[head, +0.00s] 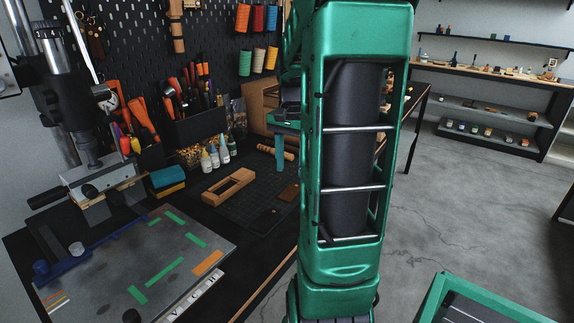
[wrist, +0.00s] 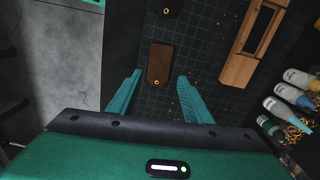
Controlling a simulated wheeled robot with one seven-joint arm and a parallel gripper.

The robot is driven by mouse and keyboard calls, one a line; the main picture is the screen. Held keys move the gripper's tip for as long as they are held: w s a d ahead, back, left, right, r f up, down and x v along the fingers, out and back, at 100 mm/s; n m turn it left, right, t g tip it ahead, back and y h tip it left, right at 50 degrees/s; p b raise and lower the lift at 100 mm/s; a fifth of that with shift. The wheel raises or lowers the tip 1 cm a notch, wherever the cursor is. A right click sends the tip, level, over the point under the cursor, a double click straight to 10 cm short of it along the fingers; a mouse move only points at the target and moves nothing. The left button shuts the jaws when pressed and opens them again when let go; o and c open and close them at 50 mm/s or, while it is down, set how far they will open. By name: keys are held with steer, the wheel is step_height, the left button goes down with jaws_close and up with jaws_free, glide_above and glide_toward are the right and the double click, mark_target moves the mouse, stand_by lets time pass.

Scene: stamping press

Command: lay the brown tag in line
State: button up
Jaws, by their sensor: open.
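The brown tag (wrist: 160,62) lies flat on the dark cutting mat (wrist: 205,70), with a small brass-coloured hole at its lower end in the wrist view. In the head view it shows as a small brown piece (head: 289,193) beside my arm. My gripper (wrist: 159,79) is open and empty, its two green fingers spread either side of the tag's lower end in the picture. I cannot tell its height above the mat. In the head view my gripper (head: 280,150) is partly hidden by my arm. A darker tag (wrist: 168,11) lies beyond the brown one.
A wooden holder (head: 228,186) and several bottles (head: 215,155) stand left of the tag in the head view. At far left, a press (head: 85,150) stands over a grey plate (head: 110,255) with green and orange marks. The mat around the tag is mostly clear.

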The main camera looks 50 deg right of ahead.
mark_target(291, 191)
step_height(291, 191, down, 6)
steer(key=shift+f, duration=0.25)
steer(key=shift+c, duration=1.2)
steer(key=c, duration=0.4)
steer(key=shift+r, duration=2.55)
steer(key=shift+c, duration=0.2)
